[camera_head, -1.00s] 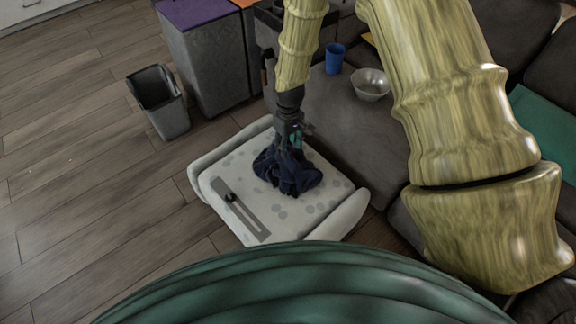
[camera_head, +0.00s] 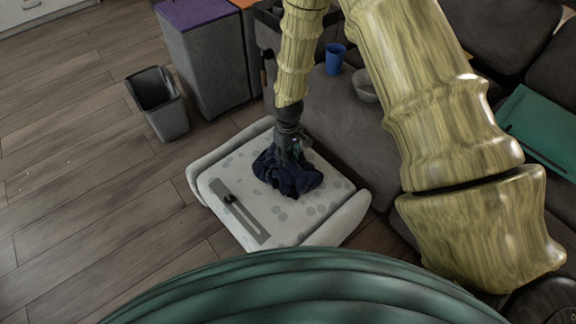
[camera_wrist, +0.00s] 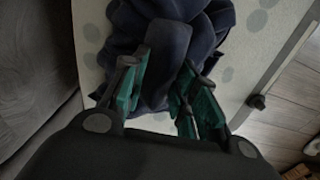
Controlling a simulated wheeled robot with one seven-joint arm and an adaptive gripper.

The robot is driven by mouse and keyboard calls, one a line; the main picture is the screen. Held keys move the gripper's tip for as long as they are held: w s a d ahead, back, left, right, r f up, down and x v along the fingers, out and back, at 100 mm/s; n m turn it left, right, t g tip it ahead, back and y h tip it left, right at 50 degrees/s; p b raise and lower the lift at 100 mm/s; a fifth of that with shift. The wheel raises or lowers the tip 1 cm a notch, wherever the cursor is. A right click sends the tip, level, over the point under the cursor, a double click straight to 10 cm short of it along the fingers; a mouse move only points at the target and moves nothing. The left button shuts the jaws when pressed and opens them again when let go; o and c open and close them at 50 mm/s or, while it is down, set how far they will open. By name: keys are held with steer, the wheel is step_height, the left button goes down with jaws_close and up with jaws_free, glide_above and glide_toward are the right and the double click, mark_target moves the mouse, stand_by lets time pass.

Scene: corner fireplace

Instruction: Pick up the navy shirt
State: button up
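The navy shirt (camera_head: 287,174) lies crumpled in a heap on a pale, grey-spotted padded seat (camera_head: 325,212). In the wrist view the shirt (camera_wrist: 170,45) fills the upper middle, with folds bunched between and beyond the fingers. My gripper (camera_head: 292,155) points down onto the top of the heap. In the wrist view my gripper (camera_wrist: 160,95) has its two green-padded fingers spread apart, with shirt cloth between them. The fingertips touch or sink into the cloth; their exact depth is hidden.
A grey strip with a dark knob (camera_head: 238,210) lies on the seat's left side. An open grey bin (camera_head: 160,103) stands on the floor to the left. A dark sofa with a blue cup (camera_head: 335,58) and a bowl (camera_head: 364,86) is close behind and right.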

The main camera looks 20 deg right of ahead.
jaws_close()
steer(key=shift+r, duration=0.1)
